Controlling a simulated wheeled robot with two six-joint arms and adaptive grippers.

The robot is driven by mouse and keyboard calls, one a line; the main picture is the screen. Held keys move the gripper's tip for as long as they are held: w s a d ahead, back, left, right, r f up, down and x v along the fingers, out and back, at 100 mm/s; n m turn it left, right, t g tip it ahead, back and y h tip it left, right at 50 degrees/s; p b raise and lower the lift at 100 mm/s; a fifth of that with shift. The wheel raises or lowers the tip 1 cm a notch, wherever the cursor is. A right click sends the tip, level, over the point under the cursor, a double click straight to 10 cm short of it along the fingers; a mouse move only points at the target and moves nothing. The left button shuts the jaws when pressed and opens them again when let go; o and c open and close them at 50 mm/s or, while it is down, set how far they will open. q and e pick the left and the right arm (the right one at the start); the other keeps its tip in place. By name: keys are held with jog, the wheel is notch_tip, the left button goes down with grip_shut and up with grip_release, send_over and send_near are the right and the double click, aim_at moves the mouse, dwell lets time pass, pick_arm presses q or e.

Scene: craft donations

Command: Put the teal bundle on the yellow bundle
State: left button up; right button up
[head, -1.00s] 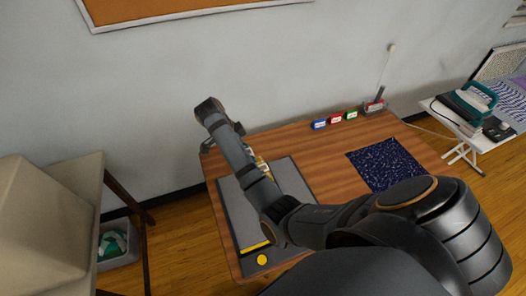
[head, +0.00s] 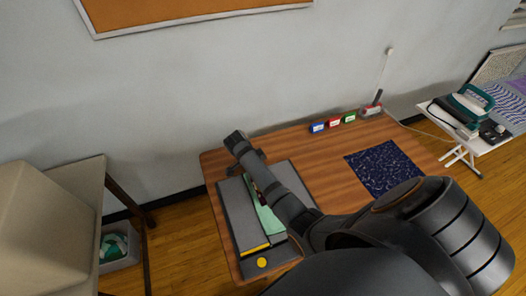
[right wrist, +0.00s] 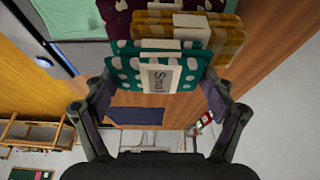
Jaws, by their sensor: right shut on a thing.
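In the right wrist view, my right gripper (right wrist: 158,88) is shut on the teal bundle (right wrist: 127,66), which has white dots and a white band reading "Small". The yellow bundle (right wrist: 225,40) shows directly behind the teal one, partly covered by it. I cannot tell whether the two touch. In the head view my right arm reaches over the table's left part and hides the gripper and most of the bundles. My left gripper is not in view.
A maroon dotted bundle (right wrist: 117,18) lies beside the yellow one. A grey board (head: 240,205) with a green surface (head: 265,218) lies under my arm. A navy patterned mat (head: 385,168) lies on the table's right. Small blue, red and green boxes (head: 334,123) line the back edge.

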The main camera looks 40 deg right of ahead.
jog(key=o, duration=1)
jog(key=p+v, duration=0.1)
jog(key=v, duration=1.1)
jog(key=shift+a, duration=0.1)
jog(key=shift+f, duration=0.1)
